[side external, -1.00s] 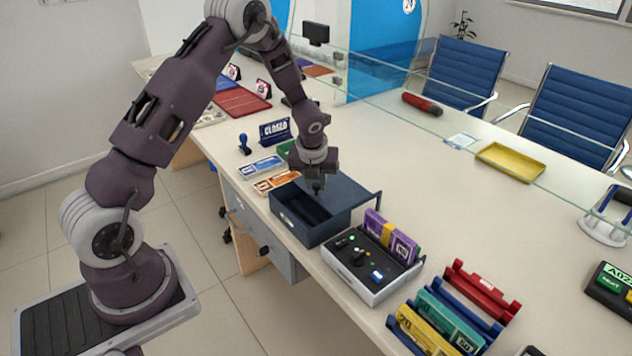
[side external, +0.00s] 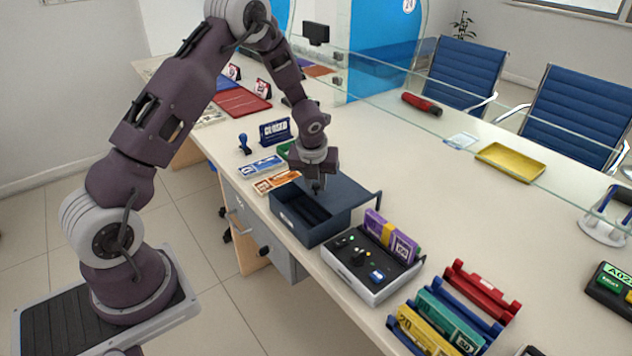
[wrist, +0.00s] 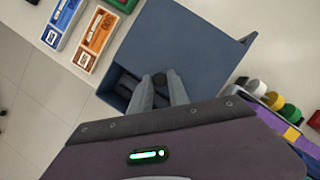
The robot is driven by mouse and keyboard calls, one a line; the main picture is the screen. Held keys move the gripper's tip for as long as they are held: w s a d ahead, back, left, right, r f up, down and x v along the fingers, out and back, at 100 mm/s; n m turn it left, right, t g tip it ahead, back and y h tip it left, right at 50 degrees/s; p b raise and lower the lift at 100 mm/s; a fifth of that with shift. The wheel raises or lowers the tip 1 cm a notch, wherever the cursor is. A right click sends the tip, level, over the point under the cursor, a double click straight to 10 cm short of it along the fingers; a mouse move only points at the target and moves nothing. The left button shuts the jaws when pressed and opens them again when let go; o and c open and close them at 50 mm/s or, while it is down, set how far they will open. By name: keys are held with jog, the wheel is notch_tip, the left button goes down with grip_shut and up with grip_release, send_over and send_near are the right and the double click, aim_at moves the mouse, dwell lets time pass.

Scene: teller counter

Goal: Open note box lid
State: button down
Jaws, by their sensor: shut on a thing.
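The note box (side external: 307,230) is dark blue and stands on the counter below my gripper. Its lid (side external: 352,194) is a flat blue panel lying toward the far side, off the near part of the box, so dark compartments show inside. In the wrist view the lid (wrist: 190,42) fills the upper middle, and the box's open part (wrist: 118,88) shows left of my fingers. My gripper (side external: 317,187) is at the lid's near edge. In the wrist view its fingers (wrist: 160,80) are shut on a small dark knob at that edge.
Orange (side external: 277,182) and blue (side external: 260,166) note packs lie left. A closed sign (side external: 275,132) stands behind them. The counter beyond the lid is clear.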

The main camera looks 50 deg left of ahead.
aim_at(328, 186)
dwell(0.3)
jog(key=shift+w, duration=2)
jog(key=c, duration=1.3)
grip_release()
jog(key=shift+s, duration=0.1)
jog(key=v, duration=0.7)
jog(key=shift+r, duration=0.15)
